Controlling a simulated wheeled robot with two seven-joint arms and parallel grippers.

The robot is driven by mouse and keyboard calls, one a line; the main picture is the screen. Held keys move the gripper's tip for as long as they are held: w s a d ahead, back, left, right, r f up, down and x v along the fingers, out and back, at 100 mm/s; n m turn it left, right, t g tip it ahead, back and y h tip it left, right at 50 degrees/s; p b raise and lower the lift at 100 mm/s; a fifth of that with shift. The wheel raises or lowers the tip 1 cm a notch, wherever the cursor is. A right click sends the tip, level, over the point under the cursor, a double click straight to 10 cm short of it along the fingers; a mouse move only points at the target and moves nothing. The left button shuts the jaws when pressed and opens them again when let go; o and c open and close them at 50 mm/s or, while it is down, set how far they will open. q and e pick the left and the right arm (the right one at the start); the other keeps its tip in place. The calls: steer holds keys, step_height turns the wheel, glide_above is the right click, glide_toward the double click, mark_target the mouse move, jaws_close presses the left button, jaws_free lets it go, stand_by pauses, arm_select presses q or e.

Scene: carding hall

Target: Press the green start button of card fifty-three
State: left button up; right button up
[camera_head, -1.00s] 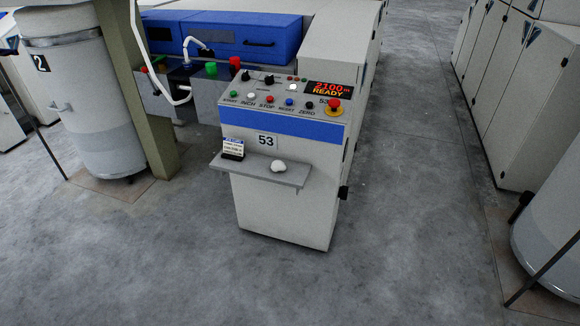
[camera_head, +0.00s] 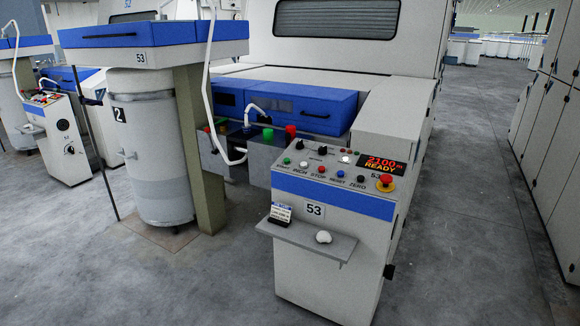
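The control console of card fifty-three (camera_head: 330,266) stands right of centre, with a "53" plate on its front below a blue band. Its sloped top panel (camera_head: 330,177) carries a row of small buttons. The lit display (camera_head: 382,164) reads "2100 m READY". A red emergency knob (camera_head: 385,183) on a yellow base is at the panel's right end. Neither of my grippers is in view.
A shelf (camera_head: 300,238) juts from the console front, holding a small card stand (camera_head: 281,213) and a white lump (camera_head: 323,237). A can marked 2 (camera_head: 150,160) and an olive post (camera_head: 200,150) stand left. Another console (camera_head: 62,140) is far left. The floor in front and the right aisle are clear.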

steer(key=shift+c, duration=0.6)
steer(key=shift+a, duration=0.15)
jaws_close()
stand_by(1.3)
